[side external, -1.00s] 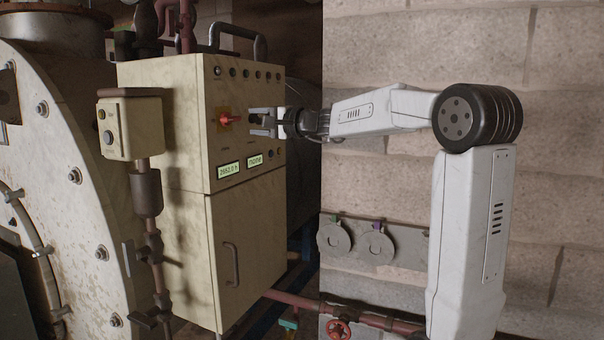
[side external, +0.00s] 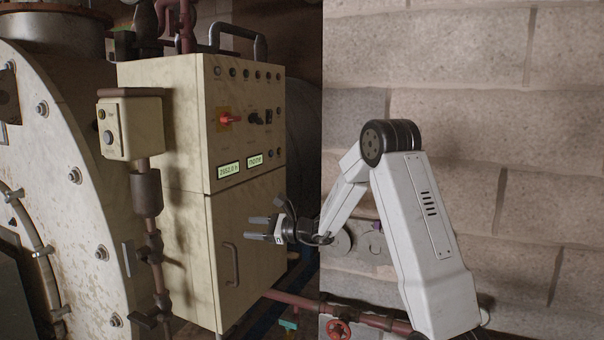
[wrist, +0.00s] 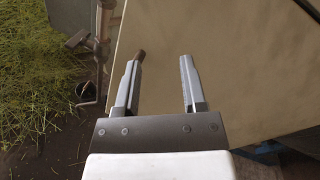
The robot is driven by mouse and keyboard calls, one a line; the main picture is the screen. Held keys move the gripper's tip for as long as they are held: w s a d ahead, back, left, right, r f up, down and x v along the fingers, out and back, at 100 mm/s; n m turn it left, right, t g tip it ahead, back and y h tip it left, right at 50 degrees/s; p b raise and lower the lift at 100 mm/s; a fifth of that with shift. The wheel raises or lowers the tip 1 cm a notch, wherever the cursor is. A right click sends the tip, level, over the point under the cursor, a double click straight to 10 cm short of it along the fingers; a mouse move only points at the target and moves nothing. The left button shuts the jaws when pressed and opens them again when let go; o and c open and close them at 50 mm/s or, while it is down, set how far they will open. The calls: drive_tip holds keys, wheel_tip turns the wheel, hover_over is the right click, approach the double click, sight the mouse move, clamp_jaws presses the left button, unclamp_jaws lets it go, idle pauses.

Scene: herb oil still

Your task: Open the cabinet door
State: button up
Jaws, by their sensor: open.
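The cream cabinet door (side external: 262,255) is shut, flush below the control panel in the side view. Its brown vertical handle (side external: 232,265) is on the left part of the door. My gripper (side external: 258,229) is in front of the door, to the right of the handle's upper end and apart from it. In the wrist view my gripper (wrist: 160,75) is open and empty, its two fingers before the bare door face (wrist: 225,60). A small brown piece (wrist: 142,54) shows beside the left finger; it looks like part of the handle, the rest being hidden.
The control panel (side external: 243,150) above the door has a red switch (side external: 230,119), a black knob (side external: 256,118) and two lit displays. A pipe with a red valve wheel (side external: 338,329) runs low on the right. Cut herbs (wrist: 35,75) lie at left in the wrist view.

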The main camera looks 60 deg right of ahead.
sight(237, 284)
wheel_tip(237, 284, down, 11)
drive_tip(key=s+a+m, duration=0.1)
drive_tip(key=s+m, duration=0.1)
drive_tip(key=m, duration=0.4)
drive_tip(key=shift+s+a+t+h, duration=0.2)
drive_tip(key=shift+s+t+h, duration=0.1)
drive_tip(key=shift+s, duration=0.1)
drive_tip(key=shift+f, duration=0.1)
drive_tip(key=shift+w+a, duration=0.25)
drive_tip(key=shift+w, duration=1.05)
drive_tip(key=shift+w+a, duration=0.25)
drive_tip(key=shift+w, duration=1)
drive_tip(key=shift+w+a, duration=0.25)
drive_tip(key=shift+w, duration=1.05)
clamp_jaws()
